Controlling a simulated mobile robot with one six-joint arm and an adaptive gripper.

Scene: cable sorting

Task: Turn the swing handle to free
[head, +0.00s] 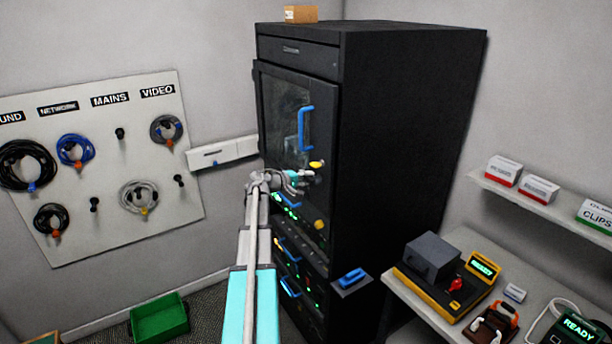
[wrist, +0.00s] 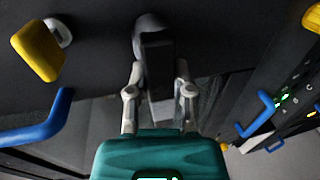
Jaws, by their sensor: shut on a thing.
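The tall black rack cabinet (head: 400,130) has a dark glazed front door (head: 277,110). A dark swing handle (wrist: 156,55) sits on that door, with a rounded end against the door face and its body standing out toward me. My gripper (head: 303,179) is at the door's handle side, just below a yellow tab. In the wrist view my gripper (wrist: 158,92) is shut on the swing handle, with one finger on each side of it. In the head view my gripper mostly hides the handle.
The yellow tab (head: 317,164) and a blue pull handle (head: 305,128) are close above my gripper. Another yellow knob (head: 320,225) is below. A side shelf (head: 460,250) with devices stands right; a cable board (head: 100,190) hangs left. A green bin (head: 160,318) is on the floor.

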